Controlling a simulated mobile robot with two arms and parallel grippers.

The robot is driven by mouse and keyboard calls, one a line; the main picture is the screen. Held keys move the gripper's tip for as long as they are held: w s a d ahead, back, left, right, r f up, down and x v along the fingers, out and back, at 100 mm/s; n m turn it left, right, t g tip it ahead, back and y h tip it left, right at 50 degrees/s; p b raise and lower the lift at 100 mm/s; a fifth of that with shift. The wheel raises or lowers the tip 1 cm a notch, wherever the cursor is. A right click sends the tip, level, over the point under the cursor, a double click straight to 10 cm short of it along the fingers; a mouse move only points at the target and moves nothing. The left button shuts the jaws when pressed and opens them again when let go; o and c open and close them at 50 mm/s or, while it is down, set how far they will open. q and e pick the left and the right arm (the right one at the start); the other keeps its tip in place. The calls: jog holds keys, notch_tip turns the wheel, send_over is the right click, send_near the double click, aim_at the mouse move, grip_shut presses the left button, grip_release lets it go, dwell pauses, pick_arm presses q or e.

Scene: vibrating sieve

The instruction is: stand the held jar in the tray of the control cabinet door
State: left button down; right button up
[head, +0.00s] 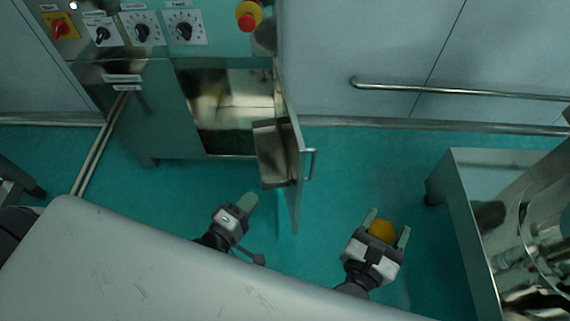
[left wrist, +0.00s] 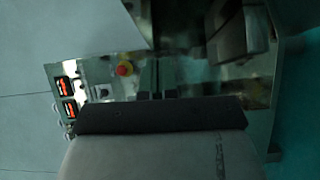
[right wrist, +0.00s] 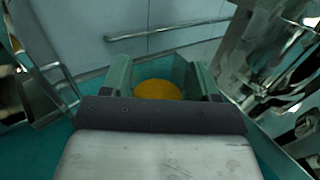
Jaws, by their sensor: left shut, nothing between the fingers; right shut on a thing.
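The held jar shows as a round orange-yellow top (head: 382,231) between the fingers of my right gripper (head: 386,229); it also shows in the right wrist view (right wrist: 157,90). My right gripper is shut on it, to the right of the cabinet door. The control cabinet door (head: 296,165) stands open, seen nearly edge-on, with a handle on its right side. The metal tray (head: 272,153) is on the door's left, inner face. My left gripper (head: 249,202) is shut and empty, in front and left of the door. The jar's lower part is hidden.
The control cabinet (head: 150,100) stands behind, with knobs and a red emergency button (head: 247,16) on top. A steel table (head: 490,165) and shiny machinery (head: 535,235) are at the right. A wall rail (head: 450,89) runs behind. The floor between the door and the steel table is clear.

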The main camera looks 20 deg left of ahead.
jog(key=shift+s+a, duration=0.1)
pick_arm(q)
send_near(297, 160)
jog(key=w+a, duration=0.2)
jog(key=w, duration=0.3)
pick_arm(e)
jog(key=shift+f, duration=0.1)
pick_arm(q)
jog(key=shift+w+d+r, duration=0.1)
jog(key=shift+w+d, duration=0.1)
jog(key=shift+d, duration=0.4)
jog(key=shift+w+d, duration=0.15)
jog(key=shift+d, duration=0.5)
jog(key=shift+w+d, duration=0.35)
jog(key=shift+d, duration=0.3)
jog(key=shift+d, duration=0.1)
pick_arm(e)
jog(key=shift+s+a, duration=0.15)
jog(key=shift+a, duration=0.05)
pick_arm(q)
jog(key=d, duration=0.1)
jog(key=w+d, duration=0.1)
jog(key=d, duration=0.1)
jog(key=w+d, duration=0.1)
jog(key=shift+w+d+r, duration=0.15)
jog(key=shift+w+d, duration=0.05)
jog(key=shift+d, duration=0.1)
